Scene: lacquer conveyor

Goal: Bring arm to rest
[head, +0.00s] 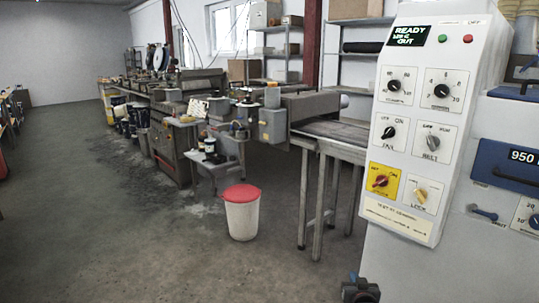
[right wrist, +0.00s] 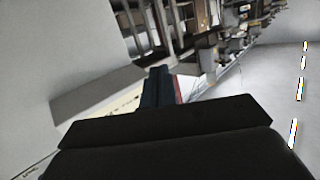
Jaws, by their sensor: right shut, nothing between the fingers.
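My right gripper (head: 360,291) shows at the bottom edge of the head view, low in front of the white machine cabinet. In the right wrist view its dark fingers (right wrist: 158,88) are together with nothing between them. My left gripper is in neither view. A control panel (head: 425,120) on the cabinet carries several knobs, a red and a green button, and a display reading READY on its top line. The yellow-backed red knob (head: 380,181) and the lock knob (head: 420,194) are in its lowest row.
A blue-fronted unit (head: 505,165) with a handle is right of the panel. A metal table (head: 330,140) stands behind the cabinet. A white bin with a red lid (head: 242,212) is on the floor. Open floor (head: 110,235) lies to the left.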

